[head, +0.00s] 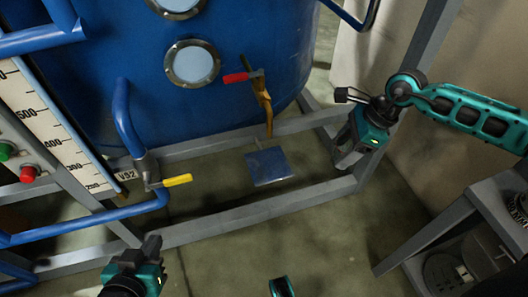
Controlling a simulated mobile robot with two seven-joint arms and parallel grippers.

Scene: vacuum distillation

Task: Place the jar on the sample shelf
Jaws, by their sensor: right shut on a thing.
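My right gripper (345,155) hangs at the right of the blue tank's frame, pointing down and to the left. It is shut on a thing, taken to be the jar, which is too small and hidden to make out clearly. A small square blue plate (268,167), which looks like the sample shelf, sits below the yellow-brown spout (264,102) with a red handle. The plate looks bare. The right gripper is to the right of the plate and apart from it. My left gripper (151,246) is low at the left; its opening is unclear.
A large blue tank (110,75) stands behind a grey frame (260,217) whose bars run around the plate. A valve with a yellow handle (177,180) and blue pipes are at the left. A grey stand (490,200) is at the lower right. Open floor lies in front.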

